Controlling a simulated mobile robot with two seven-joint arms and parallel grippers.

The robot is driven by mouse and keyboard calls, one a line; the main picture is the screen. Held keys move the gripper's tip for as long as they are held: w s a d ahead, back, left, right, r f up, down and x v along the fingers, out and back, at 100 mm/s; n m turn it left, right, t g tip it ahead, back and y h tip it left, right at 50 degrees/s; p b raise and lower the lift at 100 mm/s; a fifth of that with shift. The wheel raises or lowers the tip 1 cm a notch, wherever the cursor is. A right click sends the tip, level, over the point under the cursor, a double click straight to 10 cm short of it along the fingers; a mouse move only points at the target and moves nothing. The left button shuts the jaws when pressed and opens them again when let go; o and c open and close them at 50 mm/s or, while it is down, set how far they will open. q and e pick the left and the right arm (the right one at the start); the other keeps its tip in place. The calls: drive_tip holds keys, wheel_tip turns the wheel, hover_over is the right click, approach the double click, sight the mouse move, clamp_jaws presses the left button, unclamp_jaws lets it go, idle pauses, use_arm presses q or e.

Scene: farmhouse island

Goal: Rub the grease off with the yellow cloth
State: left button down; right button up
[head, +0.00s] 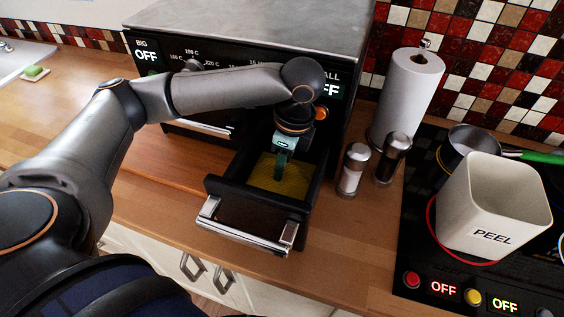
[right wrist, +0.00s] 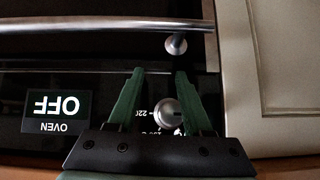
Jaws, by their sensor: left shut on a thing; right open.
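The yellow cloth (head: 290,181) lies inside the open black drawer (head: 213,187) of the countertop appliance (head: 250,28) in the head view. My left gripper (head: 281,163) reaches down into the drawer from above and is shut on the cloth. The fingertips are partly hidden against it. I see no grease; the cloth and drawer walls may cover it. My right gripper (right wrist: 160,72) shows only in the right wrist view. It is open and empty, with its fingers in front of the oven panel and a knob (right wrist: 168,115).
Salt (head: 352,170) and pepper (head: 393,158) shakers and a paper towel roll (head: 408,90) stand right of the drawer. A white PEEL bin (head: 493,207) and a pan (head: 473,140) are on the black hob. The wooden counter (head: 345,235) is clear in front of the shakers.

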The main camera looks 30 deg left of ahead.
use_arm(q)
drive_tip(key=shift+f, duration=0.3)
drive_tip(key=shift+s, duration=0.15)
drive_tip(key=shift+s+d, duration=0.25)
drive_tip(key=shift+s, duration=0.75)
drive_tip(key=shift+s+d, duration=0.25)
drive_tip(key=shift+s, duration=0.75)
drive_tip(key=shift+s+d, duration=0.25)
drive_tip(key=shift+s, duration=0.75)
drive_tip(key=shift+r, duration=0.15)
drive_tip(key=shift+r, duration=0.2)
drive_tip(key=shift+w, duration=0.1)
drive_tip(key=shift+w+a, duration=0.25)
drive_tip(key=shift+w, duration=0.75)
drive_tip(key=shift+w+a, duration=0.25)
drive_tip(key=shift+w, duration=0.8)
drive_tip(key=shift+w+a, duration=0.25)
drive_tip(key=shift+w, duration=0.75)
